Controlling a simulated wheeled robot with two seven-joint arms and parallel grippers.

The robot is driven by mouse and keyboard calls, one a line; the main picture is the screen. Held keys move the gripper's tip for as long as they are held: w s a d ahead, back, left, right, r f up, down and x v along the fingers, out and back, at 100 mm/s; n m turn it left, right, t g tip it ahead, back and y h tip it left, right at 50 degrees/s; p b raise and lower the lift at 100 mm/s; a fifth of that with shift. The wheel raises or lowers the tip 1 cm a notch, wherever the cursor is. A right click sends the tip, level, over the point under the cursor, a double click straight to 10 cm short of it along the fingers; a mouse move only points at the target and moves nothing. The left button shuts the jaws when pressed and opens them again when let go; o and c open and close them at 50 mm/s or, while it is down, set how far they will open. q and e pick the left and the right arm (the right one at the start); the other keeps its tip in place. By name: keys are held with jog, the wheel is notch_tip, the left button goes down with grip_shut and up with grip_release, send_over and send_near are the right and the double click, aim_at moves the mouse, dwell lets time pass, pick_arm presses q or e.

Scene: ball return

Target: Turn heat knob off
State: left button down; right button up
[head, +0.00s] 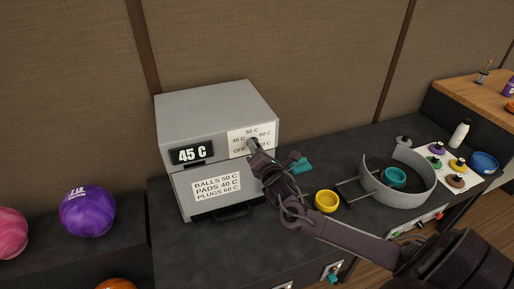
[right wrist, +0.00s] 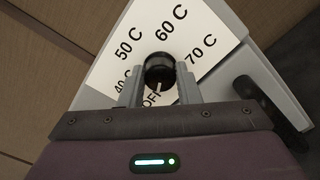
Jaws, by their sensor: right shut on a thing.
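The heat knob is a black round knob (right wrist: 159,70) on a white dial plate (head: 243,135) on the front of the grey heater box (head: 215,110). The plate is marked OFF, 40 C, 50 C, 60 C and 70 C. My right gripper (right wrist: 160,88) is shut on the knob, one finger on each side. In the head view the right gripper (head: 254,148) hides most of the knob. The white pointer line on the knob points down toward the OFF mark in the right wrist view. The display (head: 192,152) reads 45 C. My left gripper is not in view.
A label (head: 216,186) and a dark handle (head: 222,212) are on the box front. A purple ball (head: 88,211) lies at left.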

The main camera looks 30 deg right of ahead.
jog(key=shift+n, duration=0.3)
jog(key=o, duration=1)
jog(key=shift+s, duration=0.1)
jog(key=b+v, duration=0.1)
jog(key=v, duration=0.6)
jog(key=shift+s+a, duration=0.1)
jog(key=shift+s, duration=0.2)
